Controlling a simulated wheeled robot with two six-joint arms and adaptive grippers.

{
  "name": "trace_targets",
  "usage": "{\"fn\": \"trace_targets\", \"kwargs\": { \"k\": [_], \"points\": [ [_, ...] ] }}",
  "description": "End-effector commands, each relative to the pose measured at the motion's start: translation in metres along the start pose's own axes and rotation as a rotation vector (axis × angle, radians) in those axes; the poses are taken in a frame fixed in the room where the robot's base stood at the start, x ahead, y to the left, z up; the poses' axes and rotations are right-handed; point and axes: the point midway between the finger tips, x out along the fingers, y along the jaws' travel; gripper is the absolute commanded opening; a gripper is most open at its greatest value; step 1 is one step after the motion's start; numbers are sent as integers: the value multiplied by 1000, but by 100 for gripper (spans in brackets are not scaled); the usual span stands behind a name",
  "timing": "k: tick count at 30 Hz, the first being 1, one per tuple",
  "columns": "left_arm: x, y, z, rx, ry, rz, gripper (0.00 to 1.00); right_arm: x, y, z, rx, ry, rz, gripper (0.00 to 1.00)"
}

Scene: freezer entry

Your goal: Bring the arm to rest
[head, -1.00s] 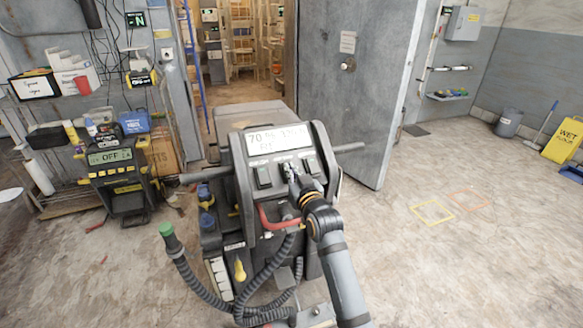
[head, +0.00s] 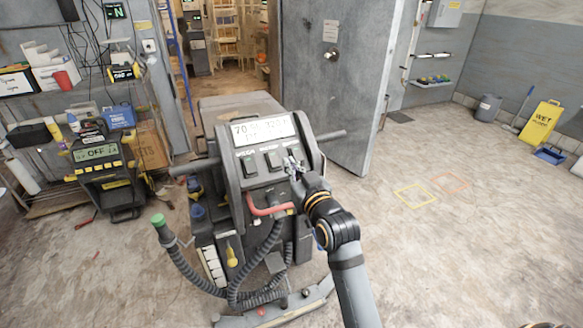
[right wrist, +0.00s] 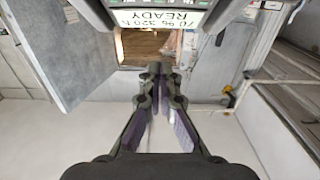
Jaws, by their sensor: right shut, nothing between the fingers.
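My right arm (head: 338,235) reaches up from the lower right in the head view. Its gripper (head: 291,163) is in front of the control panel of a grey wheeled machine (head: 232,185), close to the rightmost switch. I cannot tell from the head view whether it touches the panel. In the right wrist view the fingers of this gripper (right wrist: 155,75) meet at the tips with nothing between them. The machine's display (right wrist: 158,18) reads "70 % 320 h READY" there. My left gripper is not in view.
An open grey door (head: 335,80) stands behind the machine, beside a doorway to shelves. A charger (head: 100,165) reading OFF stands at left. A yellow wet floor sign (head: 541,122) stands at far right.

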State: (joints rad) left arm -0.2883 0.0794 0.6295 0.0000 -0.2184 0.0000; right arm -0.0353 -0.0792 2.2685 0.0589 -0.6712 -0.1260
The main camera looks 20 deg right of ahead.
Motion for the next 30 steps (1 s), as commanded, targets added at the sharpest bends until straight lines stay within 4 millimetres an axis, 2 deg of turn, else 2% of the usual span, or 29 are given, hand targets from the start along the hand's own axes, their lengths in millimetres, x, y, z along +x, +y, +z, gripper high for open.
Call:
{"fn": "trace_targets", "kwargs": {
  "k": [7,13,16,17,20,21,24,27,30],
  "points": [
    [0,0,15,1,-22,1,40,-1,0,0,0,0,0,0],
    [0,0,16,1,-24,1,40,-1,0,0,0,-1,0,0],
    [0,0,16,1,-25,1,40,-5,0,15,-5,-49,-3,0],
    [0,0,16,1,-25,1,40,-9,1,26,-9,-84,-4,0],
    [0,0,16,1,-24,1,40,-35,3,84,-27,-286,-11,0],
    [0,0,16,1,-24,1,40,-52,5,112,-34,-387,-12,0],
    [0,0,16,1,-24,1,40,-97,10,168,-53,-617,-9,0],
    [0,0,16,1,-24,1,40,-140,15,207,-67,-800,-2,0],
    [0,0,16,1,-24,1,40,-180,20,234,-79,-955,7,0]
  ]
}}
